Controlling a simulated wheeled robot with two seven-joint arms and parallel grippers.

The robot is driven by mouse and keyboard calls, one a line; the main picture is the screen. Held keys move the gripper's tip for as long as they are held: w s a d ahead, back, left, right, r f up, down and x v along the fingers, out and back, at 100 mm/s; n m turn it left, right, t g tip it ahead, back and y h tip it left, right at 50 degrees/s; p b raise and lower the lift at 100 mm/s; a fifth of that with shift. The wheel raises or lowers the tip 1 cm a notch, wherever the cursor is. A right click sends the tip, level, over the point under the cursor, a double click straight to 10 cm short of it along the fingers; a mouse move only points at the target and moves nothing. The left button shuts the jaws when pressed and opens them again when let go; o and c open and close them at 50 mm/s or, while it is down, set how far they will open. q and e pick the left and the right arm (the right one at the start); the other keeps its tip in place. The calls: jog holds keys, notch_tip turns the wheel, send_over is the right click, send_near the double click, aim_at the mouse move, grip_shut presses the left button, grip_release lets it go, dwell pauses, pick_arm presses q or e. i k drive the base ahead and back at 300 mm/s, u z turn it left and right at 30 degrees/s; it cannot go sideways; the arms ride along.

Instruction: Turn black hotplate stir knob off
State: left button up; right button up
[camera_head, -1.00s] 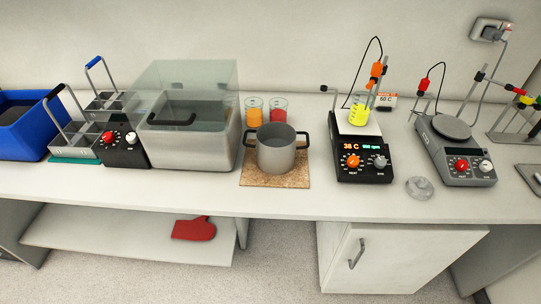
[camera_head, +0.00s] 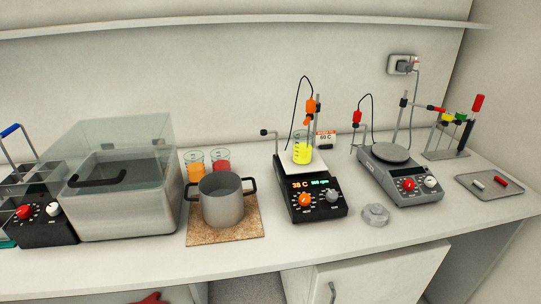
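The black hotplate (camera_head: 319,211) stands near the middle of the bench. Its front panel has an orange heat knob (camera_head: 305,200) at left and a grey stir knob (camera_head: 333,196) at right. The lit display (camera_head: 310,184) reads 38 C in orange with a green rpm figure that is too small to read surely. A beaker of yellow liquid (camera_head: 302,153) sits on its white top, with an orange-clamped probe beside it. Neither of my grippers shows in the head view.
A grey pot (camera_head: 221,204) on a cork mat (camera_head: 190,240) stands left of the black hotplate. A grey hotplate (camera_head: 420,191) stands to its right, with a clear round lidlike piece (camera_head: 375,214) between them. Bare bench lies in front.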

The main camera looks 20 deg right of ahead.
aim_at(332, 195)
jog(key=z, duration=1.3)
